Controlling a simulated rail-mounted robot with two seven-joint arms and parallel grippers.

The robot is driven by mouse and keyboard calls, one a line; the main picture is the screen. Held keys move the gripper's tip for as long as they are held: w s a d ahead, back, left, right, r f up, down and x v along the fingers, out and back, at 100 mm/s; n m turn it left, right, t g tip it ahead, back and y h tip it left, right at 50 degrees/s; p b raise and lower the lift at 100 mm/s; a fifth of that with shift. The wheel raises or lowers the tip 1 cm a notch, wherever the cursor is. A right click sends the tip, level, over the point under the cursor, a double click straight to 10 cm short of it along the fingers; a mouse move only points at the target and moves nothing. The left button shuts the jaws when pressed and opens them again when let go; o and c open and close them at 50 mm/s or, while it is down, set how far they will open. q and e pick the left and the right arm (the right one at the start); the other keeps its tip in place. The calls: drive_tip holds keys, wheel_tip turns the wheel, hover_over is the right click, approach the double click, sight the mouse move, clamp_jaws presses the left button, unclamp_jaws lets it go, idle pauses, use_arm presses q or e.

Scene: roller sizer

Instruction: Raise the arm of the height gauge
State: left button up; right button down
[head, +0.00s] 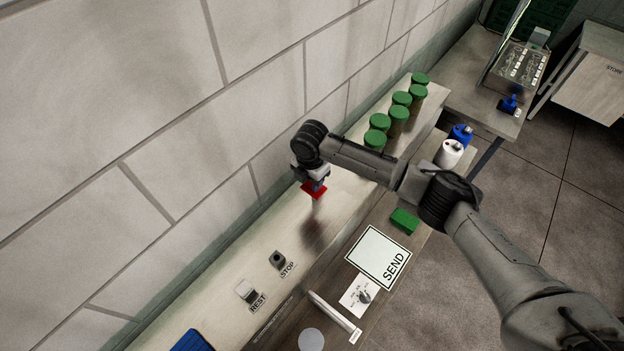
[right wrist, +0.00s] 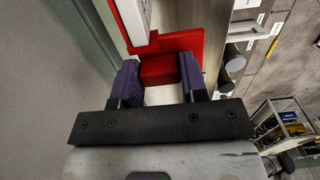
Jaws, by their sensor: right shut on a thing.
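A red piece (head: 314,190), which looks like the arm of the height gauge, is at my right gripper (head: 316,181) above the pale bench by the wall. In the right wrist view the red piece (right wrist: 160,70) is wide behind and has a block between the two dark fingers of my right gripper (right wrist: 159,80). The fingers are shut on that block. A pale upright part (right wrist: 132,20) stands beside the red piece, perhaps the gauge's post. The rest of the gauge is hard to make out in the head view. My left gripper is in neither view.
Several green-lidded jars (head: 400,98) stand farther along the bench. Nearer are the STOP block (head: 278,259), the REST block (head: 247,291) and a blue object (head: 190,342). The block wall borders the bench.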

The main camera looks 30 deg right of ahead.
drive_tip(key=shift+a+r, duration=0.1)
drive_tip(key=shift+r, duration=0.2)
drive_tip(key=c, duration=1)
unclamp_jaws()
drive_tip(key=o, duration=0.4)
drive_tip(key=shift+f, duration=0.15)
drive_tip(key=shift+c, duration=0.2)
drive_tip(key=shift+r, duration=0.55)
wheel_tip(320, 180, up, 13)
drive_tip(key=b, duration=0.3)
drive_tip(key=shift+f, duration=0.1)
